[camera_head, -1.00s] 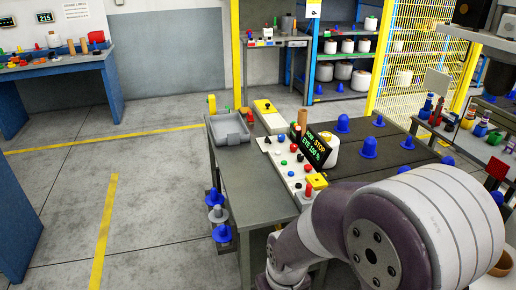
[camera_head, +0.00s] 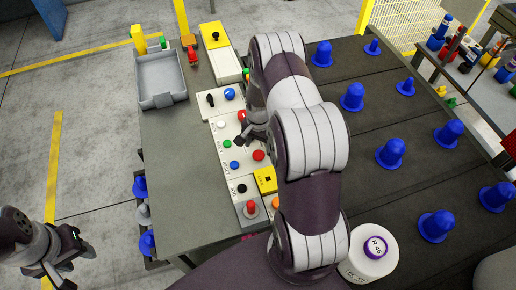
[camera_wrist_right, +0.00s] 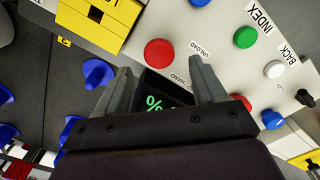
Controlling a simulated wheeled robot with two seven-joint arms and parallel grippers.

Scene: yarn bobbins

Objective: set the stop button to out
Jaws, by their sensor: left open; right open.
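A white control panel (camera_head: 215,112) carries several coloured buttons. A red mushroom-shaped button (camera_head: 251,207) stands on a light box at its near end, beside a yellow box (camera_head: 265,180). No readable label shows which button is the stop button, and I cannot tell whether the mushroom button is in or out. My right gripper (camera_head: 243,138) is open and empty above the panel. In the right wrist view its fingers (camera_wrist_right: 165,88) are apart, with a red button (camera_wrist_right: 160,53) just beyond them and the yellow box (camera_wrist_right: 100,22) at upper left. My left gripper (camera_head: 62,268) is open, away from the table at lower left.
A grey tray (camera_head: 160,80) lies on the table's left part. Several blue cones (camera_head: 390,152) stand on the dark table to the right. A white bobbin (camera_head: 369,252) is near the front. My right arm hides part of the panel's right side.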

